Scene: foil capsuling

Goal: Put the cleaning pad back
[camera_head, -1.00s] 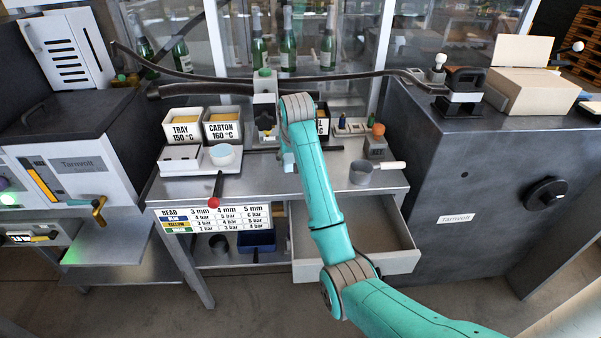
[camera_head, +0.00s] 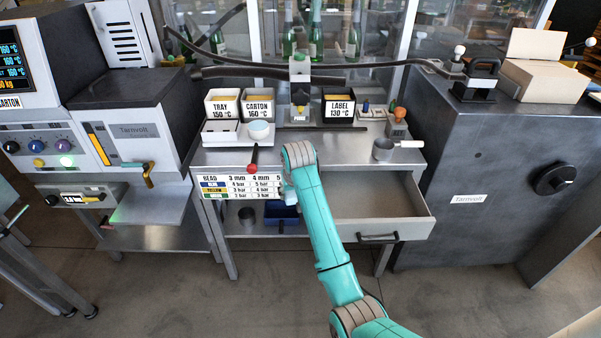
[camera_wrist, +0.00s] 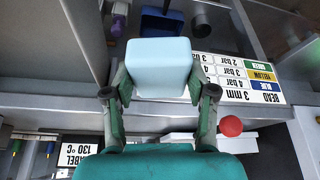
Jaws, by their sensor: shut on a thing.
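My gripper (camera_wrist: 158,92) is shut on a pale blue block, the cleaning pad (camera_wrist: 158,66), with one finger on each side of it. In the head view my gripper (camera_head: 289,192) is just in front of the bench's front edge, beside the bead chart. It is mostly hidden behind my wrist, and only a small pale patch of the pad shows. A dark blue bin (camera_head: 281,216) stands on the lower shelf under the bench. It also shows in the wrist view (camera_wrist: 162,22), beyond the pad and apart from it.
An open drawer (camera_head: 378,197) juts out to the right of my arm. A red-knobbed lever (camera_head: 253,158) sticks out close by on the left; its knob also shows in the wrist view (camera_wrist: 231,126). The bench (camera_head: 325,146) carries labelled bins and a small pot (camera_head: 383,149).

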